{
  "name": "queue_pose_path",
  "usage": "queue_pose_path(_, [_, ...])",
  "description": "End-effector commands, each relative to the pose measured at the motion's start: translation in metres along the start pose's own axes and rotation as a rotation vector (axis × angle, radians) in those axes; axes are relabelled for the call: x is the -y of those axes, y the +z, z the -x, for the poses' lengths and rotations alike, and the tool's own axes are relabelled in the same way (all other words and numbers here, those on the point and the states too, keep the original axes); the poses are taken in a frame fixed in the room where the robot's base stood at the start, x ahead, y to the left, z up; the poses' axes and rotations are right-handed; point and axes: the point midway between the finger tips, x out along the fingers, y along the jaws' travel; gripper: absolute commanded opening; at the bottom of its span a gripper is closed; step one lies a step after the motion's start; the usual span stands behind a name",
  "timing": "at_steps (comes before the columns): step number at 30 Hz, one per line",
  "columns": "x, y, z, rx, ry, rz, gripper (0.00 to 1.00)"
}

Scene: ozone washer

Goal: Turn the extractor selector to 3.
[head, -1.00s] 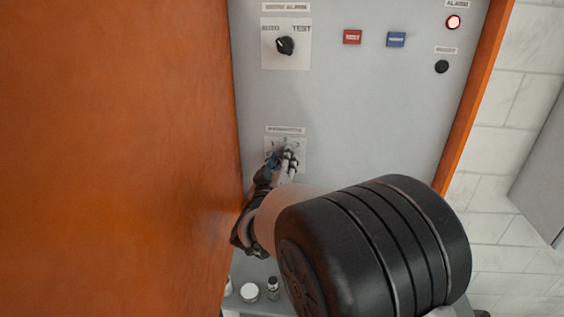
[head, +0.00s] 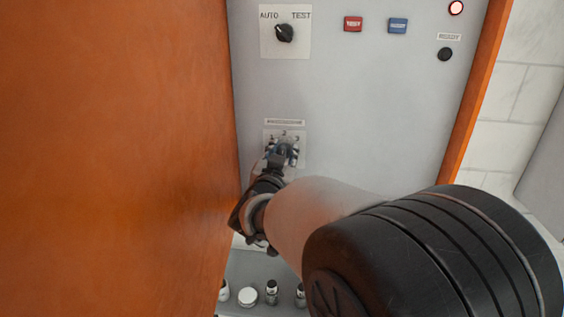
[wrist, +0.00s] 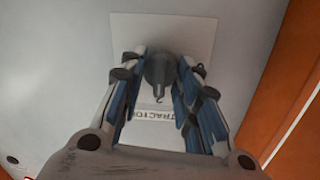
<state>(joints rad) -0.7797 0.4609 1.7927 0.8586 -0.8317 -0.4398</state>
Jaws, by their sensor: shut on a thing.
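The extractor selector (wrist: 159,72) is a dark grey knob on a white plate (wrist: 200,30) on the grey panel. In the wrist view it sits between the fingers of my gripper (wrist: 160,80), which is shut on it. In the head view my gripper (head: 281,153) covers most of the selector plate (head: 300,150), and the knob is largely hidden there.
Above on the panel are an AUTO/TEST knob (head: 285,33), a red button (head: 353,24), a blue button (head: 398,26), a lit red lamp (head: 456,8) and a dark READY lamp (head: 445,54). An orange wall (head: 115,150) stands close at left. Small bottles (head: 271,292) stand on a shelf below.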

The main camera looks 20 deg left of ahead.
Motion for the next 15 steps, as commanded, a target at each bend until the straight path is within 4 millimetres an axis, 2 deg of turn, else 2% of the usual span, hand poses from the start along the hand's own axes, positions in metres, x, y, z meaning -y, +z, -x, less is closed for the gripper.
queue_pose_path(15, [-0.0026,0.0008,-0.0002,0.025,-0.021,-0.482,0.06])
